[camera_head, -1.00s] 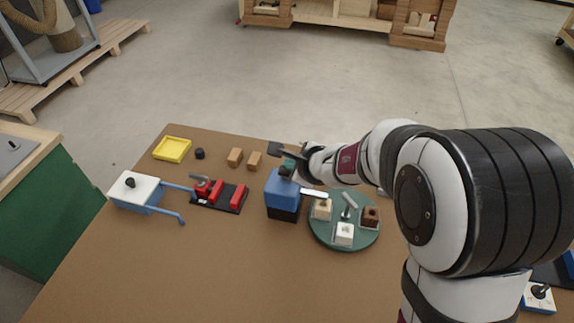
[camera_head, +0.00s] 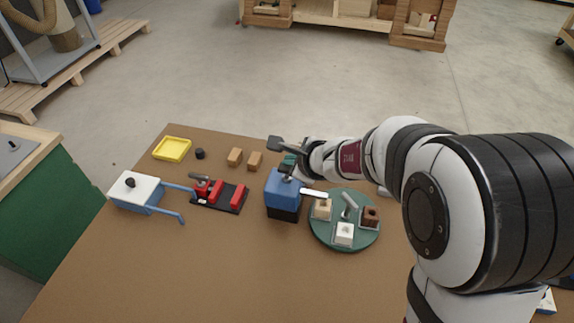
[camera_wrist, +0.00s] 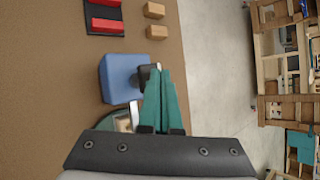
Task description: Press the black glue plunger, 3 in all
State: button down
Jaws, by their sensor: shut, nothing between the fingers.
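The glue dispenser is a blue block (camera_head: 281,187) on a black base, near the middle of the table. Its black plunger (camera_head: 286,174) stands on top, partly hidden by my gripper in the head view. In the wrist view the black plunger (camera_wrist: 148,76) shows at the right side of the blue block (camera_wrist: 122,78), beside my fingertips. My gripper (camera_wrist: 158,75) has teal fingers that are shut together and empty. In the head view my gripper (camera_head: 291,162) is right above the plunger; I cannot tell whether they touch.
A green round plate (camera_head: 328,242) with several small blocks stands right of the dispenser. Left are a red-and-black fixture (camera_head: 238,199) and a white-topped blue box (camera_head: 137,187). Behind lie two wooden blocks (camera_head: 235,157), a black knob (camera_head: 200,154) and a yellow tray (camera_head: 171,149). The front table is clear.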

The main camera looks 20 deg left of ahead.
jog(key=shift+r, duration=0.45)
jog(key=shift+r, duration=2.55)
dwell(0.5)
notch_tip(320, 180, up, 4)
jog(key=shift+f, duration=0.1)
jog(key=shift+f, duration=4.45)
jog(key=shift+f, duration=0.1)
